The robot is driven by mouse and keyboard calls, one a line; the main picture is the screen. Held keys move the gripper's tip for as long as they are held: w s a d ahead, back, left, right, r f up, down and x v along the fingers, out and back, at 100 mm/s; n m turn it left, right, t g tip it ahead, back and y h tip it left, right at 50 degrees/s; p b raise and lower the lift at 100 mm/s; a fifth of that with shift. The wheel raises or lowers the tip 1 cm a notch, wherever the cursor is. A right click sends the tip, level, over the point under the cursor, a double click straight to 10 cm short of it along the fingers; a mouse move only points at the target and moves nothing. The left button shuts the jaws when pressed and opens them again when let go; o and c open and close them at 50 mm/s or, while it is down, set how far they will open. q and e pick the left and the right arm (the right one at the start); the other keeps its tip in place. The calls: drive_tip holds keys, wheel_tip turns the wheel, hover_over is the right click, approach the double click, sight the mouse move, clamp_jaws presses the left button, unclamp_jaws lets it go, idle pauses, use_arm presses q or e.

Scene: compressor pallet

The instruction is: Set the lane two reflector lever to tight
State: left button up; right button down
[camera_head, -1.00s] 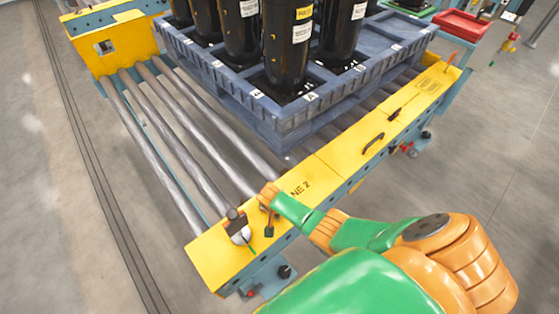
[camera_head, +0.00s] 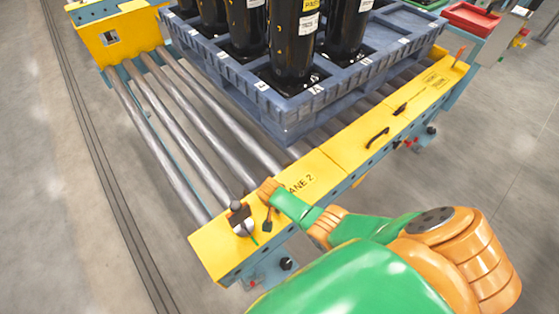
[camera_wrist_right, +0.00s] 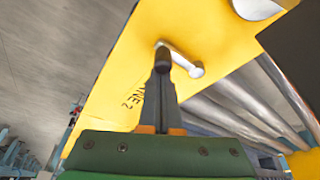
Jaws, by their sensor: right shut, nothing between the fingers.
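The yellow lane two beam (camera_head: 222,255) has a round silver part with a dark knob, apparently the reflector (camera_head: 242,223), near its lower-left end. My right gripper (camera_head: 267,224) is just right of it, low over the beam. In the right wrist view my gripper (camera_wrist_right: 163,60) is shut and empty, its fingertips overlapping the base end of a short pale lever (camera_wrist_right: 188,63). I cannot tell whether they touch. The lever slants down right, to a rounded end. A pale disc (camera_wrist_right: 258,6) is partly cut off at the top. The lever's setting marks are unreadable. My left gripper is out of view.
A blue pallet (camera_head: 285,104) bearing several black compressors (camera_head: 292,45) sits on the rollers (camera_head: 175,135) behind the beam. A black handle (camera_head: 377,138) is further right along the beam. A red tray (camera_head: 470,18) stands at the back right. Floor left is clear.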

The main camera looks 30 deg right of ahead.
drive_tip(key=p+v, duration=0.4)
drive_tip(key=v, duration=0.2)
drive_tip(key=shift+a+r+p, duration=0.1)
drive_tip(key=shift+r+p, duration=0.2)
drive_tip(key=shift+p, duration=0.05)
drive_tip(key=shift+s+r, duration=0.1)
drive_tip(key=shift+r, duration=0.1)
